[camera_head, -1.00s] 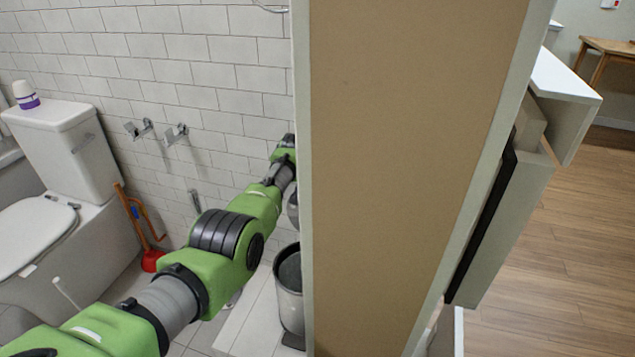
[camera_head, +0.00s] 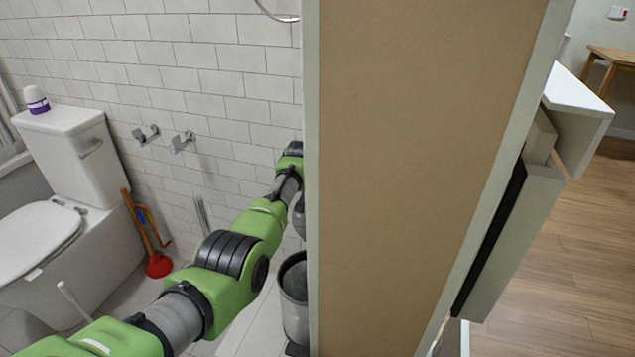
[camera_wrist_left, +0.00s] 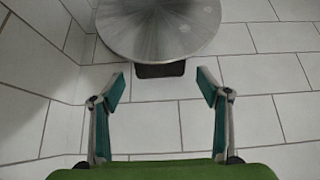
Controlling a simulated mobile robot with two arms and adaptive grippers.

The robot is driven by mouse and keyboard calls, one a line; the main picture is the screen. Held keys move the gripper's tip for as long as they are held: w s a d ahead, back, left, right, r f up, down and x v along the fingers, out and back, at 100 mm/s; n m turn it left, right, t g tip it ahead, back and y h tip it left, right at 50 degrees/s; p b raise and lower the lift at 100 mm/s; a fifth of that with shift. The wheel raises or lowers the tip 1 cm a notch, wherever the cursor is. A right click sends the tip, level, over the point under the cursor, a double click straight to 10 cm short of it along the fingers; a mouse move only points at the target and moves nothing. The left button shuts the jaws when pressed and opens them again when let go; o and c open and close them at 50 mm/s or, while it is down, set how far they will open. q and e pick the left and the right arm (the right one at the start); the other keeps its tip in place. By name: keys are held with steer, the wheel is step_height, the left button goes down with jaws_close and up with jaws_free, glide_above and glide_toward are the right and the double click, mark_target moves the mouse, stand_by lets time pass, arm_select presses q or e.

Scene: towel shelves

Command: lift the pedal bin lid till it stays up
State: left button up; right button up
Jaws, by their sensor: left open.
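The pedal bin (camera_head: 294,312) stands on the tiled floor in the head view, a grey metal cylinder partly cut off by the brown panel. Its top looks dark there. In the left wrist view a round brushed-metal disc, seemingly the bin lid (camera_wrist_left: 160,25), is at the top edge, with a dark block below it. I cannot tell from this whether the lid is raised. My left gripper (camera_wrist_left: 162,88) is open and empty, its two fingertips apart on the near side of the disc. In the head view the panel hides its fingers. My right gripper is not in view.
A tall brown panel (camera_head: 410,170) fills the middle of the head view, beside my left arm. A white-tiled wall (camera_head: 225,90) stands behind. A toilet (camera_head: 60,240) and a red plunger (camera_head: 158,265) are at left. Wooden floor (camera_head: 560,270) is open at right.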

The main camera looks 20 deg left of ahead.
arm_select(q)
steer(key=v, duration=1)
steer(key=shift+s+r, duration=0.2)
steer(key=shift+s, duration=0.15)
